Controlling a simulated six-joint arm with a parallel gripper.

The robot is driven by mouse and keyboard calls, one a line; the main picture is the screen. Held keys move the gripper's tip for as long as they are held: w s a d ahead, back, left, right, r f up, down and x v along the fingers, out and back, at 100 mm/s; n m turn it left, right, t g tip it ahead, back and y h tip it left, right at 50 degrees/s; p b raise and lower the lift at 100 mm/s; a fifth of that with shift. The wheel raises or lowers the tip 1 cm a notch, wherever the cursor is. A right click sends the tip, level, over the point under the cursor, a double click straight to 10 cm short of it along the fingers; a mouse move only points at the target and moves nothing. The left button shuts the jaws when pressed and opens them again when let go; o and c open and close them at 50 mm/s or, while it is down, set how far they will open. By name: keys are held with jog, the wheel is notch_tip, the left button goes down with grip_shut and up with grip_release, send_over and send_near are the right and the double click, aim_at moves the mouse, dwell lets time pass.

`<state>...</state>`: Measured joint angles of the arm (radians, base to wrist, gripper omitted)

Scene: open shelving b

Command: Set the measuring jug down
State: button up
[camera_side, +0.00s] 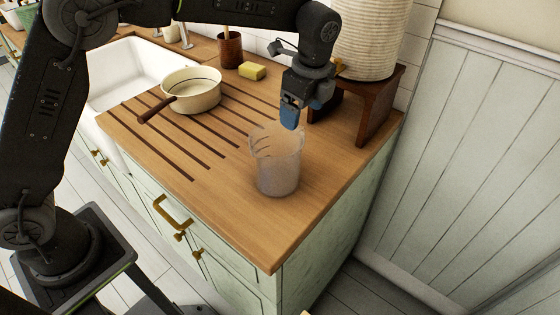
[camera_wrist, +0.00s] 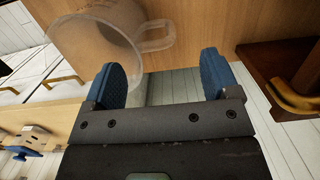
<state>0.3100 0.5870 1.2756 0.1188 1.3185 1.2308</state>
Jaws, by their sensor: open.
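The measuring jug (camera_side: 277,172) is clear and translucent. It stands upright on the wooden counter (camera_side: 240,220), near the counter's right part. My gripper (camera_side: 291,118) is just above and behind the jug's rim in the side view, and the fingers overlap closely there. In the wrist view the blue-padded fingers of my gripper (camera_wrist: 163,72) are spread apart with nothing held between them. The jug (camera_wrist: 95,45) shows there at the upper left, and its handle lies just beyond the gap between the fingers. Whether a finger touches the jug cannot be told.
A cream saucepan (camera_side: 192,92) sits on the drainer grooves left of the jug. A yellow sponge (camera_side: 252,71) and a brown cup (camera_side: 230,50) are at the back. A dark wooden stand (camera_side: 378,105) bears a ribbed crock (camera_side: 370,38). The counter's front right is clear.

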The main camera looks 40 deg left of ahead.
aim_at(298, 132)
jog(key=shift+s+a+f, duration=0.1)
jog(key=shift+a+f, duration=0.1)
jog(key=shift+f, duration=1.4)
jog(key=shift+s+a+f, duration=0.1)
jog(key=shift+a+f, duration=0.05)
jog(key=shift+f, duration=1.4)
jog(key=c, duration=1.2)
jog(key=shift+r, duration=0.1)
jog(key=shift+c, duration=0.8)
